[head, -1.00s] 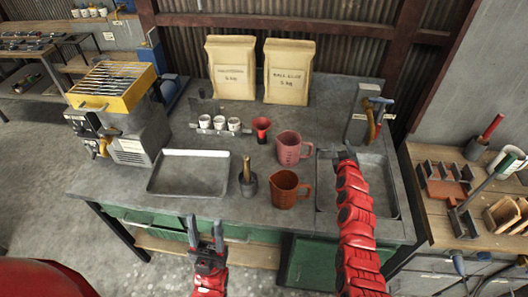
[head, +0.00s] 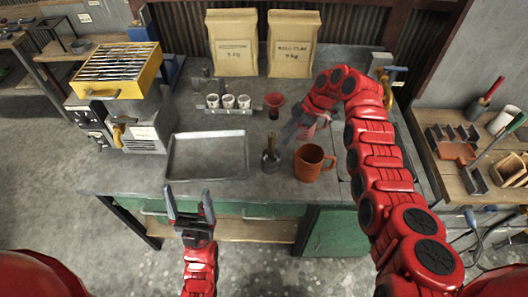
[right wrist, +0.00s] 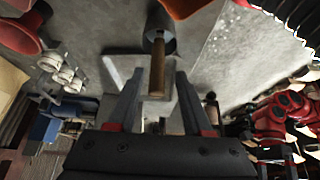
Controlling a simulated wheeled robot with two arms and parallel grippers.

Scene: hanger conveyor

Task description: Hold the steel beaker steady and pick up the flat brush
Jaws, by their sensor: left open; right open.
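The steel beaker (head: 270,164) stands upright on the grey bench, left of an orange-brown pitcher. The flat brush (head: 271,144) stands in it with its wooden handle up; its bristle end is hidden. In the right wrist view the beaker (right wrist: 160,42) is ahead, and the brush handle (right wrist: 157,76) appears between the fingers, not gripped. My right gripper (head: 291,130) is open, behind and right of the beaker, pointing toward it. My left gripper (head: 188,196) is open and empty, in front of the bench's near edge, left of the beaker.
The orange-brown pitcher (head: 314,163) stands close right of the beaker. An empty metal tray (head: 206,177) lies to the left. A rack of white cups (head: 228,103) and a red funnel (head: 274,104) are behind. My right arm covers much of the bench's right side.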

